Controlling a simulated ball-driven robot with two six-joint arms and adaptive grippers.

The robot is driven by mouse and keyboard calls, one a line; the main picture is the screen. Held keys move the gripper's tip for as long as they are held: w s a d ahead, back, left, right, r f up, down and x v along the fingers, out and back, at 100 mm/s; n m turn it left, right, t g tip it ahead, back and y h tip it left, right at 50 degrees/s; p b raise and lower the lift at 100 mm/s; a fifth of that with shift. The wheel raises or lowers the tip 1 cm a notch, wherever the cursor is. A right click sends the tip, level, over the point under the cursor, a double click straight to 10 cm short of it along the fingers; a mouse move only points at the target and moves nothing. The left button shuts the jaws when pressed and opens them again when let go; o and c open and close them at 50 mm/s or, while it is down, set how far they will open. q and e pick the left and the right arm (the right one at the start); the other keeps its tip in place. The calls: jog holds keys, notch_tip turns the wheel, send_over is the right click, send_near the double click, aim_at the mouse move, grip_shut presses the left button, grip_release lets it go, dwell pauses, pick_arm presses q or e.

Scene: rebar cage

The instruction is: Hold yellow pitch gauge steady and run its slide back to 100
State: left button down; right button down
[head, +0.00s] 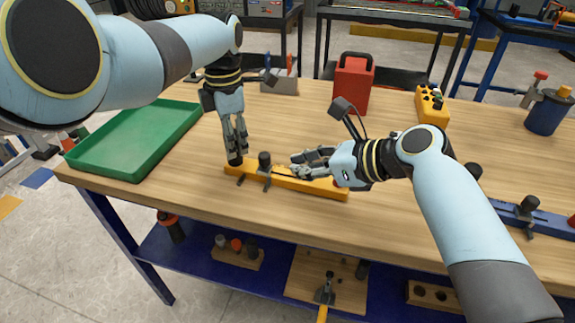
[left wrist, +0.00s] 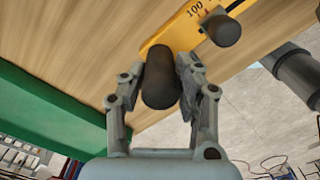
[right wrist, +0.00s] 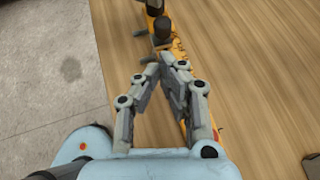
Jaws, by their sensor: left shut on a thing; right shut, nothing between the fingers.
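The yellow pitch gauge (head: 310,185) lies flat on the wooden table. My left gripper (head: 237,158) is shut on the gauge's black end handle (left wrist: 160,80), which stands upright at its left end. The slide's black knob (head: 265,161) stands a little right of that handle; it also shows in the left wrist view (left wrist: 222,29), close to the printed 100 (left wrist: 194,9). I cannot tell whether the slide lines up exactly with the mark. My right gripper (head: 297,164) is shut and empty over the gauge, right of the slide knob and apart from it (right wrist: 162,28).
A green tray (head: 135,140) lies at the table's left. A red case (head: 351,82) and a yellow block with holes (head: 431,106) stand behind the gauge. A blue gauge (head: 530,218) lies at the right. Bare tabletop surrounds the yellow gauge.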

jog(key=shift+v, duration=0.85)
jog(key=w+d+n+g, duration=0.1)
jog(key=d+n+g, duration=0.1)
jog(key=w+d+r+n+g, duration=0.1)
jog(key=w+n+g, duration=0.1)
jog(key=shift+w+d+r, duration=0.2)
jog(key=shift+w+d, duration=0.15)
jog(key=shift+d, duration=0.05)
jog(key=w+d+r+n+g, duration=0.1)
jog(key=d+r+n+g, duration=0.1)
jog(key=d, duration=0.1)
send_near(272, 170)
notch_tip(272, 170, down, 3)
jog(key=shift+s+a+f+h, duration=0.1)
jog(key=shift+h, duration=0.2)
jog(key=a, duration=0.2)
jog(key=shift+a, duration=0.9)
jog(key=shift+w+a, duration=0.1)
jog(key=shift+w, duration=0.15)
pick_arm(q)
jog(key=shift+d, duration=0.1)
pick_arm(e)
jog(key=shift+w+a, duration=0.25)
jog(key=shift+a, duration=0.7)
pick_arm(q)
jog(key=shift+d, duration=0.1)
pick_arm(e)
jog(key=shift+a, duration=0.3)
